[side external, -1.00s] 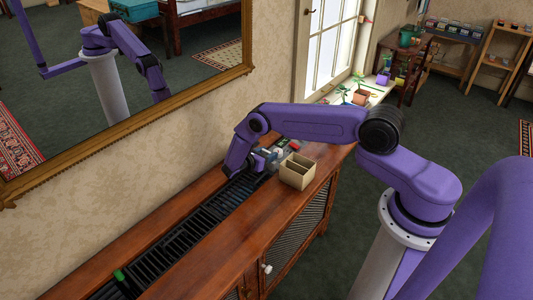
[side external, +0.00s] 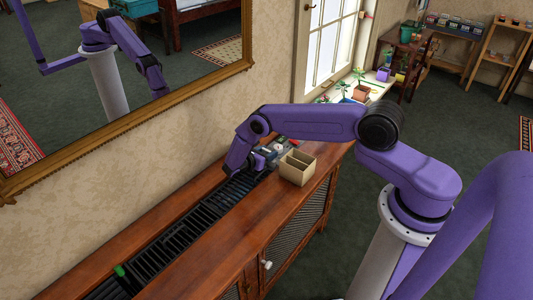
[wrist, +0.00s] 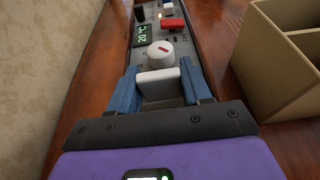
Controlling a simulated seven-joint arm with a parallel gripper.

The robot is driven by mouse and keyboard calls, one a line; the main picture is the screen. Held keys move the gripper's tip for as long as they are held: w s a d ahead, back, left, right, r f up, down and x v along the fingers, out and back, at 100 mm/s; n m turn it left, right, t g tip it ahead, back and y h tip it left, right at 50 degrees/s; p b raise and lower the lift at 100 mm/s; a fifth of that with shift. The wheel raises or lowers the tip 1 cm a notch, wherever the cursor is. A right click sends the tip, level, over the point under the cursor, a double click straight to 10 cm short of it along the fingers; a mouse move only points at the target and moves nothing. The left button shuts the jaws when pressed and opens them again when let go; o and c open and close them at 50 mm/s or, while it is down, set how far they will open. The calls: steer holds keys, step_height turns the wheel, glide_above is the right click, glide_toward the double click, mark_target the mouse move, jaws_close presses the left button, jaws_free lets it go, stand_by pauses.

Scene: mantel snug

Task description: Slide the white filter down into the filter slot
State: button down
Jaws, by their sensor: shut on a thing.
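The white filter (wrist: 158,84) is a small upright block between the two blue fingers of my gripper (wrist: 160,88) in the wrist view. The fingers press on its left and right sides. Its lower part and the filter slot are hidden, so I cannot tell how far it sits in the slot. In the side view my gripper (side external: 256,163) points down at the far end of the long dark grille, beside the control panel.
The grey panel has a white knob (wrist: 161,52), a temperature display (wrist: 144,39) and a red switch (wrist: 172,25) just beyond the filter. An open tan divided box (side external: 297,167) stands close on the right. The wooden top (side external: 205,245) in front is clear.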

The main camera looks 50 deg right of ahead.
steer(key=shift+r, duration=3.45)
steer(key=shift+f, duration=3.55)
steer(key=shift+c, duration=2.1)
jaws_free()
steer(key=shift+a, duration=0.1)
